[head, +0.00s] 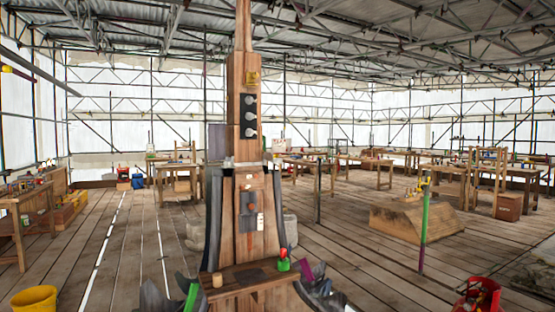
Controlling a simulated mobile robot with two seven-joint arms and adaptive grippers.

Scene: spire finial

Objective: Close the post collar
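The wooden post (243,118) stands upright in the middle of the head view. It has a small yellow plate and several round pale knobs on dark mounts down its face. A thin grey band (229,164), which looks like the post collar, crosses where the upper post meets the wider lower part. It sticks out a little on both sides. It is too small to tell whether it is open or closed.
A small wooden shelf (248,276) at the post's foot holds a red-and-green item (283,259) and a small tan cylinder (217,280). Dark jagged shapes flank it. A yellow bucket (34,299) stands at lower left, a green pole (424,230) at right. Plank floor is open at left.

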